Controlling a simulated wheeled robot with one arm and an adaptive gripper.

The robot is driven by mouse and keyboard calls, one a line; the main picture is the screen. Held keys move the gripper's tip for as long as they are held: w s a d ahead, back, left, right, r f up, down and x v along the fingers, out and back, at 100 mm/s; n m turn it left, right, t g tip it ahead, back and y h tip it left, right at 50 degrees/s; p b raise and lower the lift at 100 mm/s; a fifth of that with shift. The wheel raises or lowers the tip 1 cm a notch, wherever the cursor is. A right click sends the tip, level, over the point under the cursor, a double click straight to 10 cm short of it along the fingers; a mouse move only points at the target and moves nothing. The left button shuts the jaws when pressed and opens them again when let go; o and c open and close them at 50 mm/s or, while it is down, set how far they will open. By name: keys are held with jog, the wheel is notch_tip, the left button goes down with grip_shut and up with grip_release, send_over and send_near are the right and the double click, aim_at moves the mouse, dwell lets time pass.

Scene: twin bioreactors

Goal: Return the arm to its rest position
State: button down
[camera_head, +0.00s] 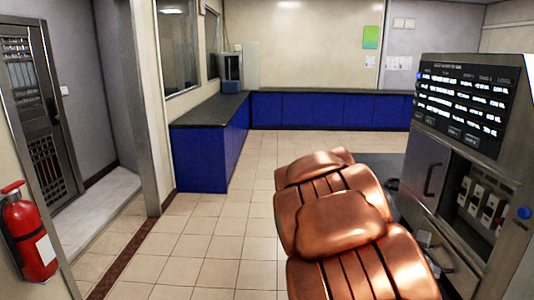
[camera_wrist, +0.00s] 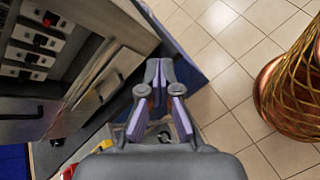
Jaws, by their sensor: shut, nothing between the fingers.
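My gripper (camera_wrist: 159,82) shows in the middle of the wrist view, grey with purple pads. Its fingers are shut and hold nothing. It hangs over the gap between a metal machine and the tiled floor, apart from both as far as I can tell. My gripper does not show in the head view, so how the arm is folded is hidden.
The metal machine (camera_head: 427,155) with a lit text panel (camera_head: 465,105) stands at the right. Blue counters (camera_head: 205,155) line the back. A red fire extinguisher (camera_head: 28,235) hangs at the left.

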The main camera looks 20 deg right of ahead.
jog(key=s+a+f+m+t+y, duration=0.1)
jog(key=s+a+f+y, duration=0.1)
jog(key=a, duration=0.9)
jog(key=s+a+f+m+t+y, duration=0.1)
jog(key=s+a+f+t+y, duration=0.1)
jog(key=a, duration=0.9)
jog(key=s+a+f+m+t+y, duration=0.1)
jog(key=s+a+f+t+y, duration=0.1)
jog(key=a, duration=0.9)
jog(key=s+f+y, duration=0.1)
jog(key=s+y, duration=0.1)
jog(key=y, duration=0.1)
jog(key=shift+s+a+f+m, duration=0.15)
jog(key=shift+s+f+m, duration=0.15)
jog(key=shift+s, duration=0.1)
